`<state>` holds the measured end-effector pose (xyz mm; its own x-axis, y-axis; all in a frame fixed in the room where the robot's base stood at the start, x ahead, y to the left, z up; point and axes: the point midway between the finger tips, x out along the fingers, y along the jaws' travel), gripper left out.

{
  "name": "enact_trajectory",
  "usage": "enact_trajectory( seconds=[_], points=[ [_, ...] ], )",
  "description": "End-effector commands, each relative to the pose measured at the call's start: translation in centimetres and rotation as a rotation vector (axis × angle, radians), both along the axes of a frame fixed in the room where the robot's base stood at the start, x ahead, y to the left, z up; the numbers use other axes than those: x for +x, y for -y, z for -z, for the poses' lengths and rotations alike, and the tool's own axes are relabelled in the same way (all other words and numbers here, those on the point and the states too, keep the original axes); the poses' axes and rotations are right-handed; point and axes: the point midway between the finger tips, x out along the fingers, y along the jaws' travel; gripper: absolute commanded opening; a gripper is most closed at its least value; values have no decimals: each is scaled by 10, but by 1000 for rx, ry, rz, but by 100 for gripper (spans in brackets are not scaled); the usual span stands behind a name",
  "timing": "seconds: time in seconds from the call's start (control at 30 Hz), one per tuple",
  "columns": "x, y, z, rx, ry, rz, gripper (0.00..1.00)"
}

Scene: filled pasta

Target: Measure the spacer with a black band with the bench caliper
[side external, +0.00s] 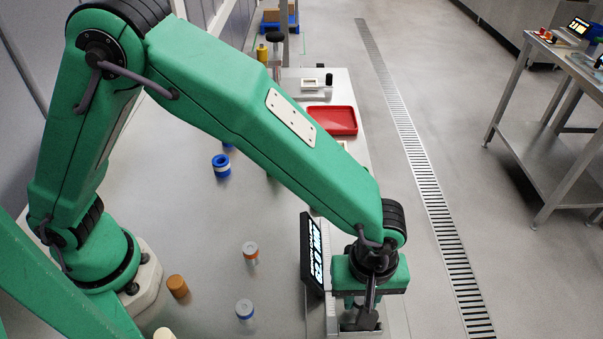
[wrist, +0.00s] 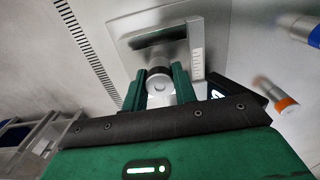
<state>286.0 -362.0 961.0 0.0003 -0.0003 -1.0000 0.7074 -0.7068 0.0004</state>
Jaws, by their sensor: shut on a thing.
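My gripper (wrist: 160,90) is shut on a grey spacer with a black band (wrist: 158,84), seen between its green fingers in the wrist view. The bench caliper (wrist: 196,50) lies just beyond the fingertips, with a dark gap across its pale body and a scale along one side. The spacer is close to the caliper; I cannot tell whether they touch. In the side view my gripper (side external: 362,318) is low at the bench's right edge, beside the caliper's dark lit display (side external: 313,255). The held spacer is hidden there.
A grey spacer with an orange band (side external: 250,252), another grey spacer (side external: 245,309), an orange-brown one (side external: 178,287) and a blue one (side external: 221,166) stand on the bench (side external: 150,215). A red tray (side external: 332,121) lies farther back. Bare bench lies between the spacers.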

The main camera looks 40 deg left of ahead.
Motion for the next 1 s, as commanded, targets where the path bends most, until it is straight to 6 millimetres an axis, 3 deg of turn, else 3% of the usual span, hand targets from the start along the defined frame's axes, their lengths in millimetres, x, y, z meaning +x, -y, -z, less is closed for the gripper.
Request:
enact_trajectory(
  seconds=[0.7,0.73,0.83,0.87,1.0],
  points=[
    [0,0,10,1,-1,0,3],
    [0,0,11,1,-1,0,30],
    [0,0,10,0,0,0,49],
    [0,0,10,1,-1,0,53],
    [0,0,10,0,0,0,53]
  ],
)
